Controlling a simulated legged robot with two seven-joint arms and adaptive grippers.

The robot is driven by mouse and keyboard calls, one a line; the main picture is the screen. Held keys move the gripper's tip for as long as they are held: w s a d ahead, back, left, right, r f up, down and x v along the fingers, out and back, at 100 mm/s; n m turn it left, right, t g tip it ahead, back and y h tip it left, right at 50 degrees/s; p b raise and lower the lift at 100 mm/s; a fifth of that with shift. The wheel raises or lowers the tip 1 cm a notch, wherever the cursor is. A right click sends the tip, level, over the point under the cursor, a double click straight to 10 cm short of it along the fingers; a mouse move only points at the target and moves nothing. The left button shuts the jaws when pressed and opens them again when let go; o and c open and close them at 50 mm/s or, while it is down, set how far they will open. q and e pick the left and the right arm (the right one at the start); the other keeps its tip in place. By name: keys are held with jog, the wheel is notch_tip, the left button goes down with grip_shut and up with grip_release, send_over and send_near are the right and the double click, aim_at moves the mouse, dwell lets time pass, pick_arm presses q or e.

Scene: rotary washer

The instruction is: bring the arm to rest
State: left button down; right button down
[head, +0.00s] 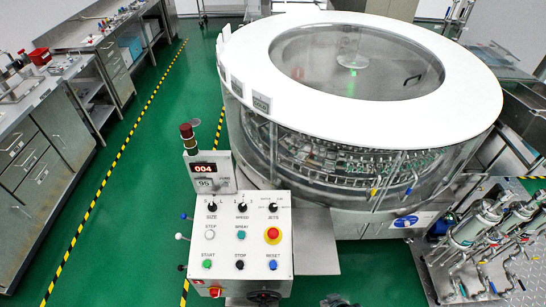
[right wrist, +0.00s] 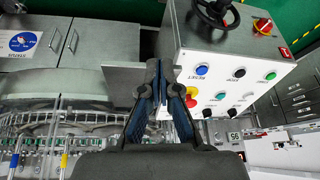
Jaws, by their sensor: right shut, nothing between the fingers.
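My right gripper (right wrist: 163,85) points away from the wrist camera, with its dark fingers shut and nothing held. In the right wrist view it appears in front of the control panel (right wrist: 225,75), which shows upside down, with the red emergency button near the fingertips. I cannot tell whether they touch. A dark part at the bottom edge of the head view may be mine. The rotary washer (head: 250,60) stands in the middle of the head view, its control panel (head: 240,235) in front. My left gripper is not in view.
A display (head: 205,170) reading 004 and a red beacon (head: 187,138) rise beside the panel. A handwheel (right wrist: 215,12) sits on the panel's lower part. Pumps and pipes (head: 480,235) stand at right, benches (head: 60,150) at left. Green floor (head: 130,200) between is clear.

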jog(key=s+d+g+h, duration=0.1)
jog(key=s+d, duration=0.3)
notch_tip(320, 180, down, 29)
jog(key=s+g+b, duration=0.1)
jog(key=s+b, duration=0.1)
jog(key=s, duration=0.1)
jog(key=s+d+f+g+b, duration=0.1)
jog(key=s+d+f, duration=0.2)
jog(key=s+f, duration=1.3)
jog(key=shift+s+d+g+h, duration=0.2)
jog(key=shift+s+g+h, duration=0.05)
jog(key=shift+g+h, duration=0.05)
